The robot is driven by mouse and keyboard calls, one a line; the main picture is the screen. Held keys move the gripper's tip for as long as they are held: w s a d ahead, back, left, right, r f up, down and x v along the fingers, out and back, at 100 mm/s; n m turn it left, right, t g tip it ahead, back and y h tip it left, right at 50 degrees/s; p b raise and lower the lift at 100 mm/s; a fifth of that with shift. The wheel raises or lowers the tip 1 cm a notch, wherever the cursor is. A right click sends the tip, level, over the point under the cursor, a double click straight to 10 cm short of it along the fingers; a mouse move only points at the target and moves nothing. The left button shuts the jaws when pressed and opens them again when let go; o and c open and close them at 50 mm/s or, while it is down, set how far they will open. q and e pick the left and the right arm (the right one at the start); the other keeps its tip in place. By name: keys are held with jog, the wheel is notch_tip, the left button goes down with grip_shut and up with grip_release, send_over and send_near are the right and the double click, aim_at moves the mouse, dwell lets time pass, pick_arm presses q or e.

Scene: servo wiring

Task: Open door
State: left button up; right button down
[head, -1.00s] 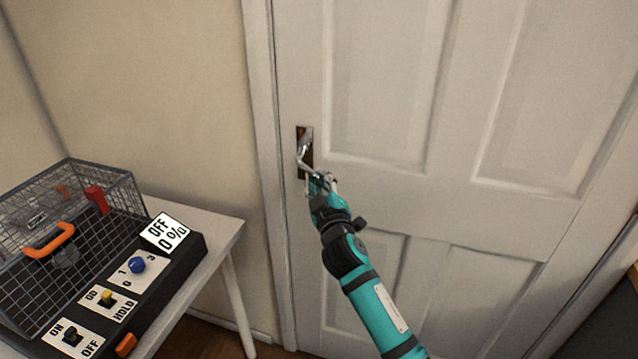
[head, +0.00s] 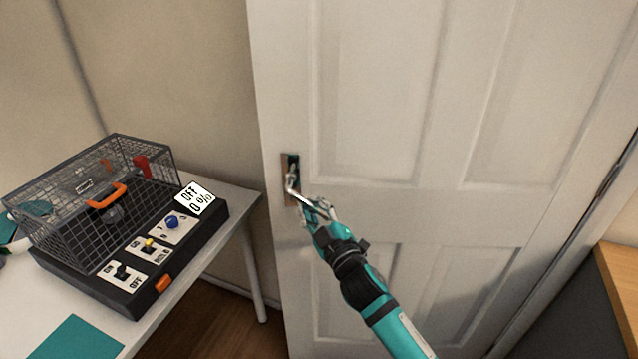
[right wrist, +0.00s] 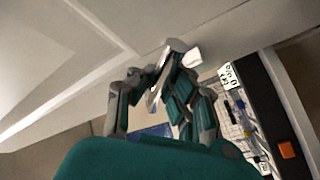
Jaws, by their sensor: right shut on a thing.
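The white panelled door (head: 395,215) stands ajar; its left edge is clear of the frame and overlaps the wall. Its metal lever handle (head: 293,186) sits on a dark plate (head: 285,170) near that edge and points downward. My right gripper (head: 314,208) is shut on the lower end of the lever, its arm reaching up from the bottom right. The right wrist view shows its fingers (right wrist: 158,92) closed around the lever (right wrist: 180,47), with the door (right wrist: 75,50) at upper left. The fingers hide part of the lever. My left gripper is not in view.
A white table (head: 195,275) stands left of the door, close to its free edge. It bears a wire cage (head: 95,195) on a black control box (head: 150,290) with switches and an "OFF 0 %" sign (head: 194,198). A wooden-topped cabinet (head: 618,270) is at right.

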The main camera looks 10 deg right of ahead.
jog(key=s+a+n+g+y+p, duration=0.1)
jog(key=s+y+p, duration=0.1)
jog(key=s, duration=0.7)
jog(key=shift+s+r+n+y, duration=0.25)
jog(key=shift+s+n+y, duration=0.05)
jog(key=shift+s+y, duration=0.1)
jog(key=c, duration=1.8)
grip_release()
jog(key=shift+a, duration=0.1)
jog(key=o, duration=0.5)
jog(key=shift+s+d, duration=0.15)
jog(key=shift+d, duration=0.05)
jog(key=shift+o, duration=0.3)
jog(key=shift+a+f, duration=0.15)
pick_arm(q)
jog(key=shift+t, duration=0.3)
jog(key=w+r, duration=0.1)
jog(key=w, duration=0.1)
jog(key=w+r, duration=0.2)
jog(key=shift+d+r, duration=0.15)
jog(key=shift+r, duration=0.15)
pick_arm(e)
jog(key=v, duration=1.2)
